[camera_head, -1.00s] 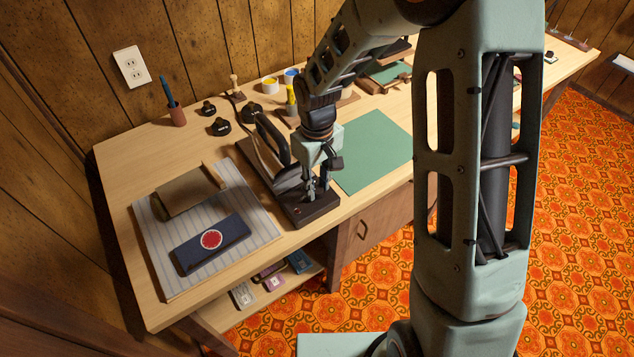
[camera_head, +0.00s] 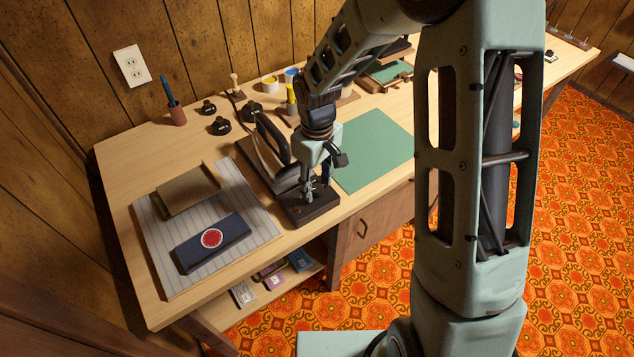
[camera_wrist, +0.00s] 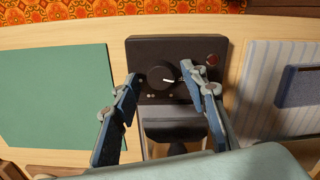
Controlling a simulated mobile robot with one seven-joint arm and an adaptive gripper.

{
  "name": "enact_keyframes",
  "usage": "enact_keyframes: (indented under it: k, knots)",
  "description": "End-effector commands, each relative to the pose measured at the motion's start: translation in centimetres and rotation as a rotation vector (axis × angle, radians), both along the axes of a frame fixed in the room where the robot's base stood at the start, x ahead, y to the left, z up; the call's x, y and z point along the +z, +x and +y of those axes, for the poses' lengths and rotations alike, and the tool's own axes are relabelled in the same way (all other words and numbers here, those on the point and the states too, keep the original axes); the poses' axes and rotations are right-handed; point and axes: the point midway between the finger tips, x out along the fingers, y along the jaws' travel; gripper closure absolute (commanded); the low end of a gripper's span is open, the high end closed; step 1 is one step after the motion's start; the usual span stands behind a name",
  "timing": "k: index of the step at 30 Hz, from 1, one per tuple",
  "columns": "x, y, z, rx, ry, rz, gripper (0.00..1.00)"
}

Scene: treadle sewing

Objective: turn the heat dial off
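The heat dial (camera_wrist: 160,76) is a round black knob with a white pointer mark on the black iron stand (camera_wrist: 145,48). The mark points right and slightly down in the wrist view. A red lamp (camera_wrist: 212,59) sits right of the dial. My gripper (camera_wrist: 162,84) is open, with one finger to each side of the dial and a gap on both sides. In the head view my gripper (camera_head: 317,190) is low over the front end of the stand (camera_head: 318,215) and hides the dial. The iron (camera_head: 272,140) rests on the stand behind it.
A green mat (camera_head: 375,150) lies right of the stand. A striped pad (camera_head: 248,205) with a dark blue folded cloth (camera_head: 213,243) lies to its left. Small black pots (camera_head: 221,126) and a pen cup (camera_head: 177,115) stand behind.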

Motion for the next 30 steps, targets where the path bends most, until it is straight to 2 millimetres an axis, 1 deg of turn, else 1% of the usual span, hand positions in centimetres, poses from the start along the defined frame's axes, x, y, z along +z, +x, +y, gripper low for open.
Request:
enact_keyframes:
  k: [7, 11, 14, 21, 24, 27, 30]
  knots:
    - [0.0, -0.1, 0.0, -0.001, -0.001, 0.002, 0.58]
    - [0.8, 0.0, 0.0, -0.002, 0.0, -0.001, 0.58]
    - [2.2, 0.1, -0.1, -0.002, -0.001, -0.004, 0.58]
    - [7.5, 0.1, 0.0, -0.002, 0.0, -0.004, 0.58]
    - [9.3, 0.1, 0.0, -0.002, 0.0, -0.004, 0.58]
    - [10.7, 0.0, 0.0, -0.001, 0.0, -0.001, 0.58]
    - [11.6, 0.0, 0.0, 0.0, -0.001, -0.001, 0.58]
